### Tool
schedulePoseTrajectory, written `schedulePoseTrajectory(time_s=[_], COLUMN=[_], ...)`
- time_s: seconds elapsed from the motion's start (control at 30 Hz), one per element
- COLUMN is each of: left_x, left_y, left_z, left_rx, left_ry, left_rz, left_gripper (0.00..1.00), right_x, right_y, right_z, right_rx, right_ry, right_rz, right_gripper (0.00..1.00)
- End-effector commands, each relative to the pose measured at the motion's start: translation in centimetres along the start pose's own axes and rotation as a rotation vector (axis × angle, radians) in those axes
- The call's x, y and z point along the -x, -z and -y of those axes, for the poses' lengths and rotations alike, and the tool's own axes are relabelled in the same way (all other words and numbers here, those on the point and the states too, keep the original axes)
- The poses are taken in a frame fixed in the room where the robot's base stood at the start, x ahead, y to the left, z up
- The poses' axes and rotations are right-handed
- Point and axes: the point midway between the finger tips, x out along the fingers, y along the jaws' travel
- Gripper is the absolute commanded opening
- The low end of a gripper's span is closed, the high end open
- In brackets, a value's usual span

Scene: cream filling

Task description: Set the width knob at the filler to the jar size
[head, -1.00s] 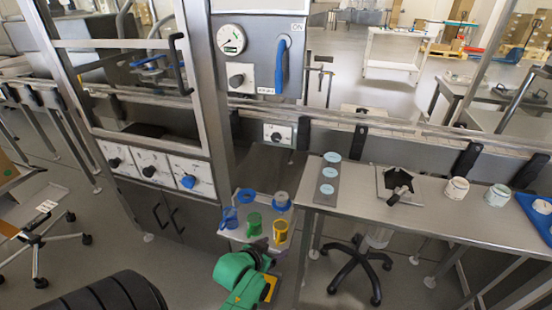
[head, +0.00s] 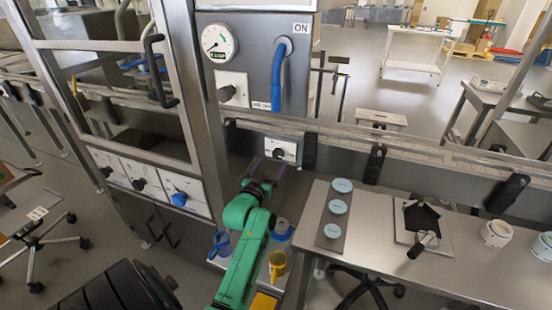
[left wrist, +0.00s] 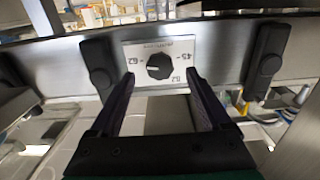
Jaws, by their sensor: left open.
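The width knob (head: 279,152) is a black round knob on a small white plate on the conveyor's side. In the left wrist view the knob (left wrist: 159,66) has a pale pointer line and numbered marks around it, too small to read surely. My left gripper (head: 267,167) is open and empty, pointing at the plate. In the left wrist view its two dark fingers (left wrist: 160,84) stand left and right of the knob, apart from it; the knob shows in the gap between them. White jars (head: 496,233) stand on the right table. My right gripper is not in view.
Black brackets (head: 309,151) flank the knob plate on the rail. The filler cabinet with gauge (head: 219,42) and blue handle (head: 278,75) stands above. Coloured cups (head: 277,264) sit on a low shelf below my arm. A steel table (head: 375,225) is at right.

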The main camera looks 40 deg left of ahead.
Motion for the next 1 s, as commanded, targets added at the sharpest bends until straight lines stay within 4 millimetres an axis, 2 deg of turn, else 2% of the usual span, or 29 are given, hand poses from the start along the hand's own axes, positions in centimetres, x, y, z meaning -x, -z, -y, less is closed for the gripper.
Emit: schedulePoseTrajectory(time_s=[0.1, 0.2, 0.47, 0.5, 0.57, 0.6, 0.7, 1.0], left_x=[-2.5, -3.5, -3.8, -3.8, -3.8, -3.8, -3.8, -3.8], left_y=[0.0, 0.0, 0.0, 0.0, 0.0, 0.0, -0.1, 0.0], left_z=[0.0, 0.0, 0.0, 0.0, 0.0, 0.0, 0.0, 0.0], left_rx=[0.0, 0.0, -0.001, -0.001, -0.001, -0.001, -0.001, 0.025], left_ry=[0.0, 0.0, 0.0, 0.0, 0.0, 0.0, 0.0, 0.0], left_rz=[-0.001, 0.0, 0.001, 0.001, 0.001, 0.001, 0.001, 0.002], left_gripper=[0.81, 0.81, 0.81, 0.74, 0.51, 0.35, 0.0, 0.0], right_x=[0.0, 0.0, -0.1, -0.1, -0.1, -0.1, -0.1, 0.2], right_y=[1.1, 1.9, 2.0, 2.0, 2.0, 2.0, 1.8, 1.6], right_z=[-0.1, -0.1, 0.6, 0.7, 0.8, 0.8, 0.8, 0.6], right_rx=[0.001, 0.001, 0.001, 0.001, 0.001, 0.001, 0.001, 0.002], right_ry=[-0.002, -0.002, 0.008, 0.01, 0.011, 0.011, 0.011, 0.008], right_rz=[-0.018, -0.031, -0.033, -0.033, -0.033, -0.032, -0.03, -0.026], right_gripper=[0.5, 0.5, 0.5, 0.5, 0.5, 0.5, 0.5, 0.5])
